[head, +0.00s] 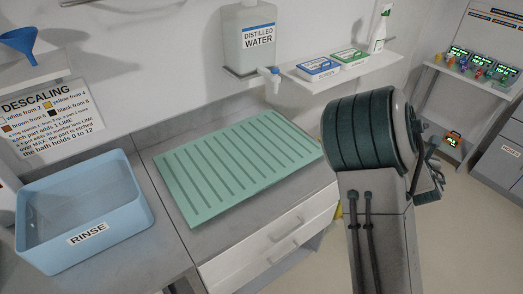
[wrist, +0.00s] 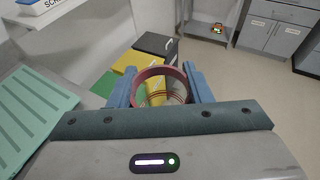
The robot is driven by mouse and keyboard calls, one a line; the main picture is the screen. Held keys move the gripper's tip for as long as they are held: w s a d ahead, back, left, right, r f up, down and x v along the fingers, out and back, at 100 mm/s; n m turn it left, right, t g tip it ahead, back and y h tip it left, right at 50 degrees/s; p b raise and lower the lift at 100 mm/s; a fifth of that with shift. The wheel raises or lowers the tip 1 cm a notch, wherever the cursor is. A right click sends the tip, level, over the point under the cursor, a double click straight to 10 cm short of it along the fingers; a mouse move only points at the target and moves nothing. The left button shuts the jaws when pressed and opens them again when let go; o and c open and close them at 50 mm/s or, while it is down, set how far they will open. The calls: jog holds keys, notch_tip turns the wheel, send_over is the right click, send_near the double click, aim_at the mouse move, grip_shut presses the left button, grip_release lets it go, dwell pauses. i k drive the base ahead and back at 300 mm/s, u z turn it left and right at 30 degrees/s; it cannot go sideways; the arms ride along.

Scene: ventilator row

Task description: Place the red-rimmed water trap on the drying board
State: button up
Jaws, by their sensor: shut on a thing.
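The red-rimmed water trap (wrist: 161,88) is a clear cup with a red rim, seen in the wrist view between my gripper's blue fingers. My gripper (wrist: 160,90) is shut on it, and the trap is held in the air.
A blue RINSE tub (head: 85,215) stands left of the board. A distilled water tank (head: 250,40) with a tap overhangs the board's back. A shelf (head: 335,72) holds two boxes and a spray bottle. Yellow, green and black bins (wrist: 155,46) lie beyond my gripper.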

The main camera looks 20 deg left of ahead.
aim_at(240, 155)
jog(key=u, duration=0.9)
jog(key=i, duration=1)
jog(key=u, duration=0.7)
